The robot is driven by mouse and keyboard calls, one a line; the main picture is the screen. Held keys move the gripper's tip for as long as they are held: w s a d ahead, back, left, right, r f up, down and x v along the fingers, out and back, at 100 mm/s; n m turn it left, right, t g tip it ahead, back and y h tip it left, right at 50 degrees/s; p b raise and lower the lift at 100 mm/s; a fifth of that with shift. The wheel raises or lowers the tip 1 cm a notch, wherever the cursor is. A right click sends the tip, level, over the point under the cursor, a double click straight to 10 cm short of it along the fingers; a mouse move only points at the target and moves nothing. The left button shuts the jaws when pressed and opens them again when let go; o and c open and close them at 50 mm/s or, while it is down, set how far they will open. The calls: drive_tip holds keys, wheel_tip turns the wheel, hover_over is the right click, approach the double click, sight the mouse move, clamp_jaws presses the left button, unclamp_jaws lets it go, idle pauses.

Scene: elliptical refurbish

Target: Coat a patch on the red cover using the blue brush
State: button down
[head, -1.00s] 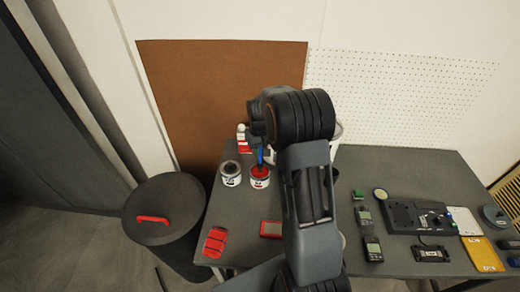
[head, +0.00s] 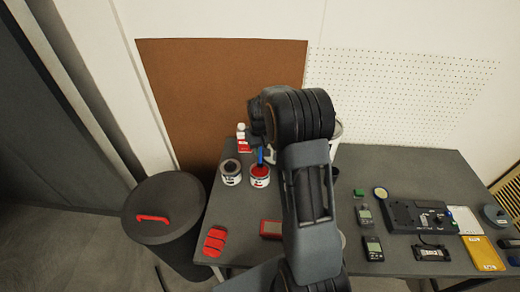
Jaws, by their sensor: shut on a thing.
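The blue brush (head: 260,157) stands roughly upright in the head view, over the can of red paint (head: 260,175). Its lower end is at the can's opening; I cannot tell how deep it reaches. My gripper (head: 258,146) is shut on the brush's upper part, mostly hidden behind my arm. A bright red piece (head: 214,241), which looks like the red cover, lies flat at the table's front left corner, apart from the gripper. A red-framed device (head: 271,229) lies to its right.
A can with a dark top (head: 230,173) stands just left of the red can. A white and red bottle (head: 243,138) stands behind. A black bin (head: 168,222) stands left of the table (head: 320,262). Instruments, including a black unit (head: 412,217), crowd the right side.

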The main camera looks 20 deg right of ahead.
idle(0.5)
drive_tip(key=shift+r+p, duration=2.5)
drive_tip(key=shift+r, duration=1)
